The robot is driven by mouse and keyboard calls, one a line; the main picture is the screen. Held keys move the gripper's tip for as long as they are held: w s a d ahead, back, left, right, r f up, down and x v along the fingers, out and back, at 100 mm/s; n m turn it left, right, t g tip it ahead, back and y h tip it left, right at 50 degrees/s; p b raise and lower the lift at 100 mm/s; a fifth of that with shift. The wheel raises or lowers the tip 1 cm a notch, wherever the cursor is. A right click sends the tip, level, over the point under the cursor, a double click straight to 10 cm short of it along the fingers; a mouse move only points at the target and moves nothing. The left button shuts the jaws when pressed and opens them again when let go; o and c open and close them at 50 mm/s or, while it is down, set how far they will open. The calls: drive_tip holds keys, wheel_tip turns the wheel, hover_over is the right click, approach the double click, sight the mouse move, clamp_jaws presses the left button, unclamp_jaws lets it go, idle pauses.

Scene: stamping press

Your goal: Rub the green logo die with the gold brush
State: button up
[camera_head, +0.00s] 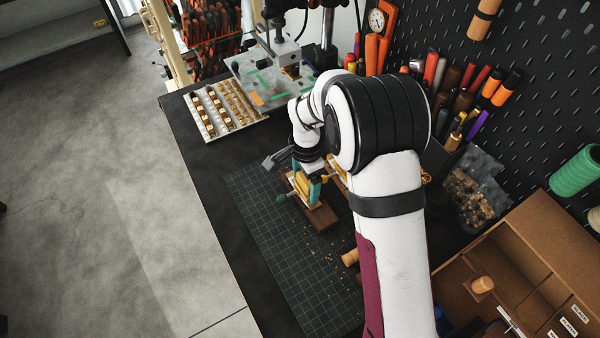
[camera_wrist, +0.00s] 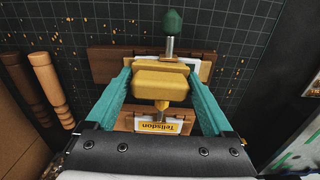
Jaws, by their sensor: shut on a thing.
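My gripper (camera_wrist: 160,76) has teal fingers, shut on the sides of the gold brush (camera_wrist: 158,84), a rounded yellow-gold block. The green logo die (camera_wrist: 173,22) shows its faceted green handle and metal shaft; its head end is hidden behind the brush. It lies at a wooden stand with a light plate. The brush is right over or against that end; I cannot tell if they touch. In the head view, the green handle (camera_head: 282,199) sticks out left of the gold brush (camera_head: 301,184), and a teal finger (camera_head: 315,191) shows beside it.
A wooden block with a "Tellsdon" label (camera_wrist: 155,124) lies nearer the wrist. Turned wooden handles (camera_wrist: 48,82) lie at left. Crumbs dot the dark grid mat (camera_head: 290,262). A tray of gold type (camera_head: 222,105) and the press (camera_head: 280,70) stand behind; a divided wooden box (camera_head: 520,255) is at right.

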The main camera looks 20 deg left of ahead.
drive_tip(key=shift+s+d, duration=1.15)
drive_tip(key=shift+r, duration=4.15)
